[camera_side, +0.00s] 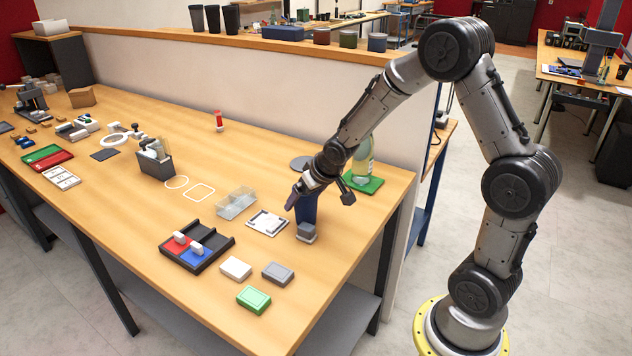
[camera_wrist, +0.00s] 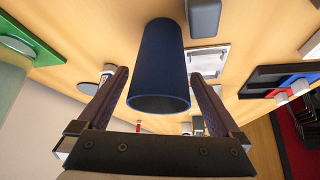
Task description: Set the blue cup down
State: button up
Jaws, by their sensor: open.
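The blue cup (camera_side: 308,208) is upright at the right part of the table, just behind a small grey block. Its lower end is partly hidden by that block, so I cannot tell for sure that it touches the table. In the wrist view the cup (camera_wrist: 157,62) shows its open rim towards the camera. My gripper (camera_side: 318,198) is at the cup's upper part. Its jaws are open, with one finger on each side of the cup; in the wrist view gaps show between both fingers (camera_wrist: 158,78) and the cup.
A green bottle (camera_side: 363,160) on a green mat (camera_side: 374,187) stands close behind my gripper. The grey block (camera_side: 306,233) is close in front of the cup. A white framed plate (camera_side: 267,222) lies to the left. A grey disc (camera_side: 300,163) lies behind.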

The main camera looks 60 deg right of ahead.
jog(key=s+a+r+n, duration=0.2)
jog(key=s+a+r, duration=0.6)
jog(key=s+r, duration=0.6)
jog(key=s+a+r+n+y, duration=0.1)
jog(key=s+a, duration=0.4)
jog(key=s, duration=0.7)
jog(key=shift+s+n+g+y, duration=0.15)
jog(key=shift+n+g+y, duration=0.15)
jog(key=shift+y, duration=0.2)
